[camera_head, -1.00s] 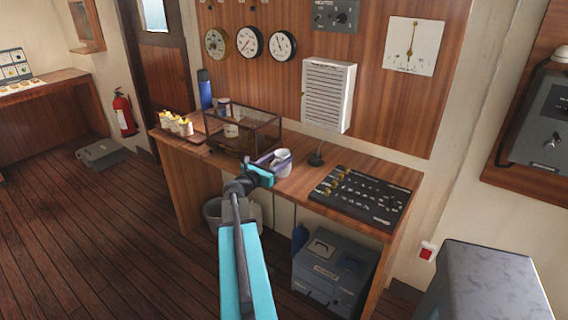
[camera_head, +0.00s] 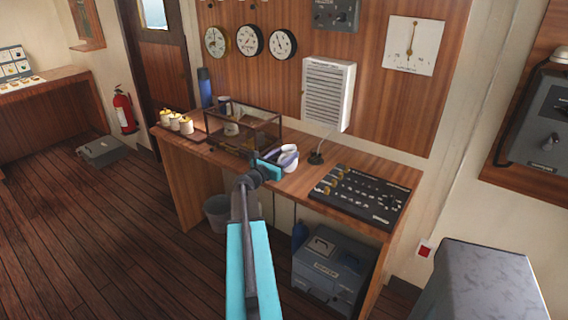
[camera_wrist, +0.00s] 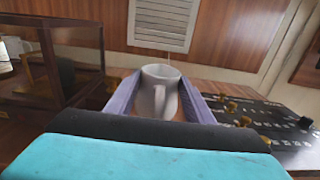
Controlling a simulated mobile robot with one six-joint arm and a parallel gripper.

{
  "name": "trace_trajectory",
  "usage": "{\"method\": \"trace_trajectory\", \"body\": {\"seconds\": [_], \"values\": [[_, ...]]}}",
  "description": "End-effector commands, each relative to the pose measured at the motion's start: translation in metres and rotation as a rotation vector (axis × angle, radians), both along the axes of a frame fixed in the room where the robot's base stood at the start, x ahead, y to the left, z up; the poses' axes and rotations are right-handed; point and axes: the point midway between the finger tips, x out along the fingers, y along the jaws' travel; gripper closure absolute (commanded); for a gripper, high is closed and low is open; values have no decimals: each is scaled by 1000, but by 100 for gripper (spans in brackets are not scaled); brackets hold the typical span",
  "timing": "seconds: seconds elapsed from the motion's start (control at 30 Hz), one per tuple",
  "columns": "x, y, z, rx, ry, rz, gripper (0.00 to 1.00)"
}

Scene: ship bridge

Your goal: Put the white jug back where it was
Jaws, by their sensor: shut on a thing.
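The white jug (camera_head: 287,160) is at the front of the wooden desk, just right of the glass case, in the head view.
The glass case (camera_head: 245,131) stands close on the left. The black switch panel (camera_head: 361,196) lies to the right, with a small microphone-like stand (camera_head: 316,157) between. Several yellow-topped white containers (camera_head: 176,122) and a blue flask (camera_head: 205,88) are at the desk's left end.

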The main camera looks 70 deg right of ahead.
Motion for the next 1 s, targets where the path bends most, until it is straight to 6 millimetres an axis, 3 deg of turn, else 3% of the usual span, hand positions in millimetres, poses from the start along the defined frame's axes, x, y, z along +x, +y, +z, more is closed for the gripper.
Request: {"method": "trace_trajectory", "body": {"seconds": [0.33, 0.83, 0.87, 0.97, 1.0], "values": [[1, 1, -29, 0, 1, 2, 91], [1, 1, -35, 0, 0, 1, 91], [1, 1, -35, 1, 0, 2, 51], [1, 1, -34, 1, 0, 1, 34], [1, 1, -34, 1, 0, 1, 33]]}}
